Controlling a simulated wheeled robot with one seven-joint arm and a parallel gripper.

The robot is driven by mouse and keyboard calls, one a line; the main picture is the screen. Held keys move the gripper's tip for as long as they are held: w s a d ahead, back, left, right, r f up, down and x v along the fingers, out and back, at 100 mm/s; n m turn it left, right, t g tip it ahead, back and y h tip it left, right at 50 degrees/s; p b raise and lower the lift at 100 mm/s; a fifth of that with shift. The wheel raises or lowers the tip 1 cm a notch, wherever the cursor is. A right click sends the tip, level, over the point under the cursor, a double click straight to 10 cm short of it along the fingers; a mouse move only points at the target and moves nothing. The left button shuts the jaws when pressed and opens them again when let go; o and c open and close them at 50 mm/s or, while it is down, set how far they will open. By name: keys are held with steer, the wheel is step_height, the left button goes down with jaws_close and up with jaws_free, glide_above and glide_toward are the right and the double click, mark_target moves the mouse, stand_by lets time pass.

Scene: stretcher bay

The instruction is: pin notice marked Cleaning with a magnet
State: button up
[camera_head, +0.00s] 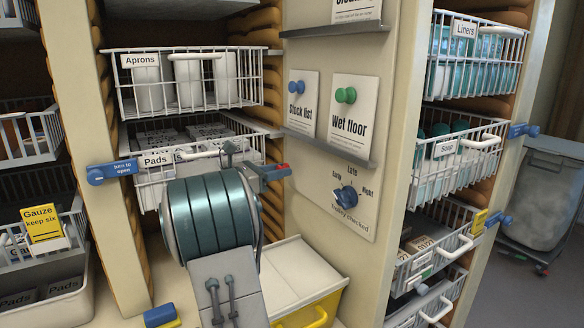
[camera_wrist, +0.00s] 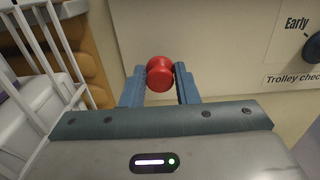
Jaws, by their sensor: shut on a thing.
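The notice that appears to be marked Cleaning (camera_head: 356,12) is at the top of the head view, its heading cut by the picture's edge. It rests on a grey ledge (camera_head: 335,28), and no magnet shows on its visible part. My gripper (camera_head: 277,171) is shut on a red magnet (camera_head: 283,166), in front of the panel and left of the dial. In the wrist view the round red magnet (camera_wrist: 160,73) sits between the two blue-grey fingers, with the pale panel behind it.
The Stock list notice (camera_head: 297,115) has a blue magnet, and the Wet floor notice (camera_head: 348,122) a green one. Both stand on a lower ledge (camera_head: 325,149). A blue dial (camera_head: 346,195) sits below. Wire baskets flank the panel: Pads (camera_head: 185,165) left, Soap (camera_head: 450,165) right.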

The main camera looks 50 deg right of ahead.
steer(key=shift+v, duration=1.2)
